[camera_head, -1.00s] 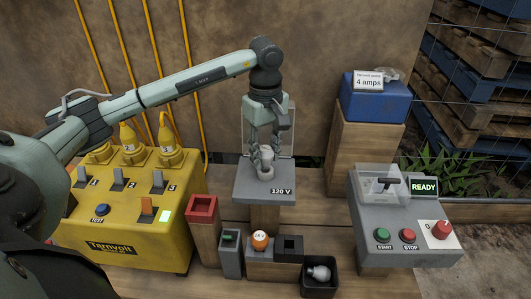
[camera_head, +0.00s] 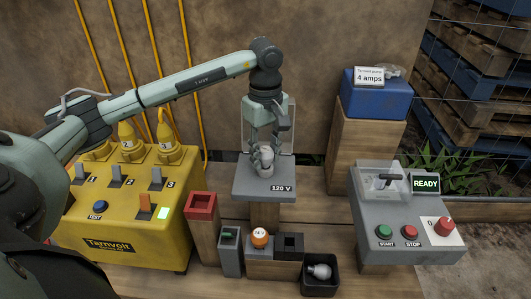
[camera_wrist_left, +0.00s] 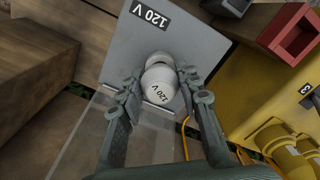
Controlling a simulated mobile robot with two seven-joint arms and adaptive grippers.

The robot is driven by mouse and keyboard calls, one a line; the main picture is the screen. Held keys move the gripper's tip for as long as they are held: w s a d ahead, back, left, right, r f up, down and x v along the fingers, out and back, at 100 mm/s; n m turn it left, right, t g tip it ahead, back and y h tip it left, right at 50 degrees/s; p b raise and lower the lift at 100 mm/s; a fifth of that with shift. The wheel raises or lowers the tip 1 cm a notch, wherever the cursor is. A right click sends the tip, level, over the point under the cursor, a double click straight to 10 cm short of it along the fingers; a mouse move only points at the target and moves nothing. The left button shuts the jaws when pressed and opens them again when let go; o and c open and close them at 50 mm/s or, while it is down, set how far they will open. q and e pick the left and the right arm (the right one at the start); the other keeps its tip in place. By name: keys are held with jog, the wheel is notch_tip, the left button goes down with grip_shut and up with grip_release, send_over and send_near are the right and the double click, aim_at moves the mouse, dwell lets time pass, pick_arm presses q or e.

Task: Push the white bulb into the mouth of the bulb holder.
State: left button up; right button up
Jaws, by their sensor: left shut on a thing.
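A white bulb (camera_wrist_left: 162,88) marked 120 V is between the fingers of my left gripper (camera_head: 264,154), which points down over the grey stand (camera_head: 250,186) labelled 120 V. The left wrist view also shows my left gripper (camera_wrist_left: 160,92), shut with one finger on each side of the bulb. The white bulb holder (camera_head: 266,170) stands on the stand directly under the bulb. It shows in the left wrist view (camera_wrist_left: 159,58) partly covered by the bulb. The bulb's lower end is hidden, so I cannot tell how deep it sits in the mouth. My right gripper is not in view.
A clear panel (camera_head: 287,120) stands behind the holder. The yellow Tarnvolt box (camera_head: 110,225) is left, the grey READY console (camera_head: 400,215) right.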

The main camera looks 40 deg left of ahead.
aim_at(265, 149)
pick_arm(q)
jog(key=shift+f+b, duration=0.3)
jog(key=shift+f, duration=0.2)
jog(key=o, duration=1.1)
jog(key=shift+o, duration=0.2)
jog(key=shift+r, duration=0.1)
notch_tip(265, 149, up, 12)
